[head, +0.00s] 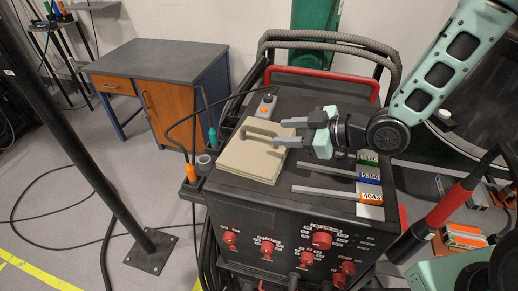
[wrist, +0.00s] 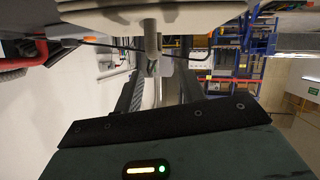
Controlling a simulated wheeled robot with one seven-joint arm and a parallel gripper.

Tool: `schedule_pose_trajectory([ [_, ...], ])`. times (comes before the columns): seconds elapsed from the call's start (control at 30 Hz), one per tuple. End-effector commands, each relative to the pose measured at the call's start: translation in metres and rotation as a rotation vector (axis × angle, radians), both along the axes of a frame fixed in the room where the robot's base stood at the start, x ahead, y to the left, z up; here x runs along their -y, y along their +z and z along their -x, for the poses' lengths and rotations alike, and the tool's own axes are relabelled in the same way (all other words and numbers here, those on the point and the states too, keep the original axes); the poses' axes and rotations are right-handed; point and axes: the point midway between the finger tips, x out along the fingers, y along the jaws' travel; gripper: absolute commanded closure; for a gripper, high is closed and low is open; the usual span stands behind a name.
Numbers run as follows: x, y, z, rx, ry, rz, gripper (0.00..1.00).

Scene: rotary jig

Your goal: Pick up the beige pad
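The beige pad (head: 248,162) is a flat square block lying on the left part of the black machine's top.
The black machine (head: 290,225) has red knobs on its front and coloured number labels (head: 370,178) on its right top. A grey box with an orange button (head: 267,106) sits behind the pad. Cables and an orange connector (head: 191,171) are close on the left. A red bar (head: 320,80) runs behind.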

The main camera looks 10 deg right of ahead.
Motion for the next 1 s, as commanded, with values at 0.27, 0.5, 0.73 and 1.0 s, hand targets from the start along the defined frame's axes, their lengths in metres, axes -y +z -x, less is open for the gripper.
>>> schedule_pose_trajectory([
  [0.27,-0.027,-0.011,-0.018,-0.001,-0.001,0.0,0.6],
  [0.5,-0.038,-0.015,-0.028,-0.004,-0.001,0.0,0.6],
  [0.73,-0.059,-0.026,-0.046,-0.002,0.0,0.001,0.6],
  [1.0,-0.066,-0.032,-0.051,-0.001,-0.001,0.002,0.6],
])
